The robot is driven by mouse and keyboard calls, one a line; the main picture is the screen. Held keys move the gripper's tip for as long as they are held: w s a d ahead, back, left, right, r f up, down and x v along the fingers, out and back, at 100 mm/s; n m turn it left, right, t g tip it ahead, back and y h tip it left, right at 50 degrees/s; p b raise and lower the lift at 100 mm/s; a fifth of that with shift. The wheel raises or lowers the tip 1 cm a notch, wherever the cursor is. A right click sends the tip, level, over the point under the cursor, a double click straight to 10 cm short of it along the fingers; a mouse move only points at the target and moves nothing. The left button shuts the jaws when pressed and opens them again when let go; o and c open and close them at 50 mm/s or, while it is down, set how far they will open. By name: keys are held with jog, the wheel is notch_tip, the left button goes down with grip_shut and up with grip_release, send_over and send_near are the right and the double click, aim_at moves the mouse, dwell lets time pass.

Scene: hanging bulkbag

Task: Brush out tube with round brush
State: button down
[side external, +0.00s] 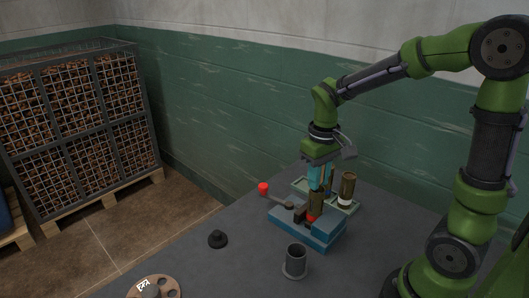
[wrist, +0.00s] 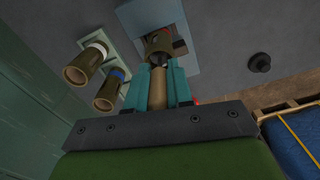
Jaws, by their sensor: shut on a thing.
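My gripper (side external: 318,180) has teal fingers and points down over the blue vise (side external: 325,232). In the wrist view the fingers (wrist: 158,88) are shut on a tan cylindrical handle (wrist: 158,92), which looks like the round brush. Its dark end (wrist: 160,60) is at the mouth of a brown tube (wrist: 160,40). That tube (side external: 316,204), with a red band, stands upright in the vise. How deep the brush sits is hidden. Two more tubes stand at a pale green tray: one with a white band (side external: 347,188), one with a blue band (wrist: 110,92).
The vise lever ends in a red ball (side external: 263,188). The tray (side external: 350,209) is close behind the vise, near the green wall.

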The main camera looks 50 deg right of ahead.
jog(key=shift+f, duration=0.5)
jog(key=shift+r, duration=2.15)
jog(key=shift+f, duration=2.15)
jog(key=shift+r, duration=2.15)
jog(key=shift+f, duration=0.1)
